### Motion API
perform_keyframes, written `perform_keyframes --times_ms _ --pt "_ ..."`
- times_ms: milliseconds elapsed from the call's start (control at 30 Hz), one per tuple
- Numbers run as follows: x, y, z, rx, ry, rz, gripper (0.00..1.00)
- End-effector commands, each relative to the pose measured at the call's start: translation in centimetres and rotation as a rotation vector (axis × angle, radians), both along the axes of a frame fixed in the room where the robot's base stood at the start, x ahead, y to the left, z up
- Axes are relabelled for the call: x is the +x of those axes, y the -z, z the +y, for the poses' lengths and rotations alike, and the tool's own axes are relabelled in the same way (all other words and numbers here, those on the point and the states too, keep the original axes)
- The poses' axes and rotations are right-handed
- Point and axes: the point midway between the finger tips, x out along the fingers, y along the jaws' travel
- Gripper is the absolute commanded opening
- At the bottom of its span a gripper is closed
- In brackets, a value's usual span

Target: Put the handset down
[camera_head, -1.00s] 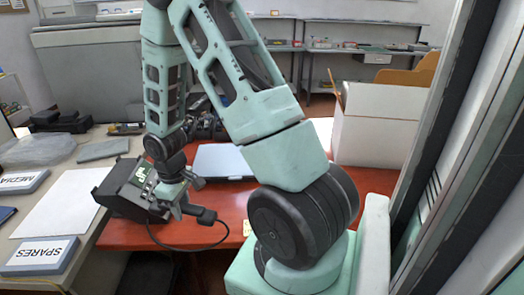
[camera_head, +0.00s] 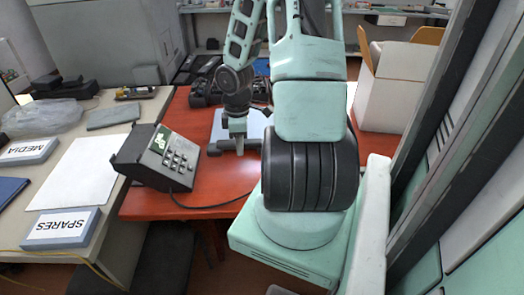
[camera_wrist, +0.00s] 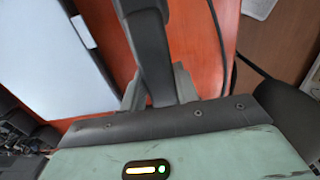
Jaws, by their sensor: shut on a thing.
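My gripper (camera_head: 238,138) is over the red table, by the near edge of a flat pale grey item. In the wrist view, my gripper (camera_wrist: 158,90) is shut on the dark handset (camera_wrist: 155,58), a long bar running up between its fingers. In the head view the handset (camera_head: 236,150) is small and partly hidden, so I cannot tell whether it touches the table. The dark telephone base (camera_head: 150,165) with keypad and green display stands tilted at the table's left edge, left of my gripper.
The flat pale grey item (camera_wrist: 50,65) lies close by the handset. A black cord (camera_head: 205,207) runs over the red table (camera_head: 215,178) from the base. SPARES (camera_head: 62,228) and MEDIA (camera_head: 28,150) boxes are on the left table. A white box (camera_head: 392,90) is at right.

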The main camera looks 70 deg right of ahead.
Motion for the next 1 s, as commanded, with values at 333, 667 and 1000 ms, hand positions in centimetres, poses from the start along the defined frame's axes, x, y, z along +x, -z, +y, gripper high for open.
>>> perform_keyframes --times_ms 333,667,1000 --pt "0.1 5.2 0.1 0.001 0.0 0.0 0.0" --pt "0.0 8.9 0.1 0.001 0.0 0.002 0.0" --pt "0.0 9.0 0.1 0.001 0.001 0.0 0.0"
